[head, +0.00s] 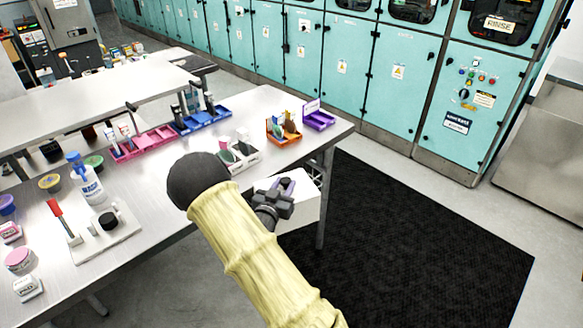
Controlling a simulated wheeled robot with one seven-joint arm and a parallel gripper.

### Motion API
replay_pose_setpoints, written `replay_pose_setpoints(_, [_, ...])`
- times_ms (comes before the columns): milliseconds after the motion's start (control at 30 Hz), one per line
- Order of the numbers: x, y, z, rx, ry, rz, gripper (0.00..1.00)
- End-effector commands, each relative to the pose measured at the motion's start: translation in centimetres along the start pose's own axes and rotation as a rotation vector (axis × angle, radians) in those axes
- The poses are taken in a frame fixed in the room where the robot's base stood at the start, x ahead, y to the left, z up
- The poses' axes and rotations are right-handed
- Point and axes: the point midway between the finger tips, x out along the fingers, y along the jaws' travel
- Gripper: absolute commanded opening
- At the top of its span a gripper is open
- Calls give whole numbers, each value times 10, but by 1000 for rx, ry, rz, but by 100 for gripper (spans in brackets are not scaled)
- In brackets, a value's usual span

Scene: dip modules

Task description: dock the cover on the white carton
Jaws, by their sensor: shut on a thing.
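My gripper (274,202) is dark grey, at the end of my arm, in the middle of the view. It is shut on a white, box-like piece (304,210), which looks like the cover. That piece appears just off the table's near right edge, partly hidden by the gripper. A small grey-purple part shows at the fingers. The white carton (246,156) looks to be the low white holder on the table, beyond the gripper, with pink and green items in it. My arm's round dark joint hides its near left side. The held piece appears apart from it.
An orange holder (284,137) and a purple holder (318,121) stand right of the white carton. Blue (204,127) and pink (150,142) holders stand left. A pump bottle (90,186) and a white board (103,240) are at left. A black mat (400,240) covers open floor.

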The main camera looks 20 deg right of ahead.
Motion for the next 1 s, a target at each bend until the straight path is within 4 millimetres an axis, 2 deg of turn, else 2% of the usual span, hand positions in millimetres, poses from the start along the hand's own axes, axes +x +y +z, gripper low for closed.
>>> replay_pose_setpoints(33, [-9, -3, 17, -12, 0, -36, 0])
replay_pose_setpoints(200, [-39, -8, 66, -13, 4, -171, 0])
replay_pose_setpoints(500, [-90, -6, 134, -5, 8, -414, 0])
replay_pose_setpoints(800, [-134, 9, 186, 3, -4, -648, 0])
replay_pose_setpoints(1000, [-149, 16, 200, 11, -14, -735, 0])
